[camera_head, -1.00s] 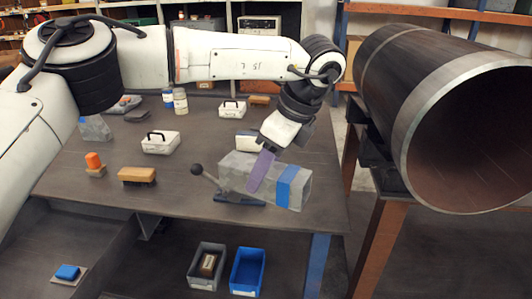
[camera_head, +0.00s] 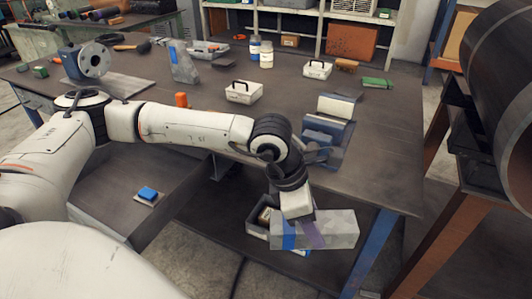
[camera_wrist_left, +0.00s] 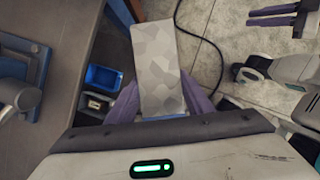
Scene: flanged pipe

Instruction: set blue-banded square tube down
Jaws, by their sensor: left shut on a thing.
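The square tube (camera_head: 335,229) is grey and mottled, with a blue band (camera_head: 289,235) near its left end. My left gripper (camera_head: 311,232) is shut on it with purple fingers. The tube is in front of the table's front edge, and in the picture it overlaps the bins below. In the left wrist view the tube (camera_wrist_left: 158,65) extends away between the fingers (camera_wrist_left: 160,102); its band is mostly hidden there. My right gripper (camera_wrist_left: 274,16) shows at the upper right of the left wrist view, its purple fingers apart and empty.
A grey bin (camera_head: 258,229) and a blue bin (camera_wrist_left: 103,77) stand low beneath the tube. The table (camera_head: 385,150) carries a blue fixture (camera_head: 326,139) near its front edge and several white boxes, including one toolbox (camera_head: 243,91). A large pipe (camera_head: 500,90) is at the right.

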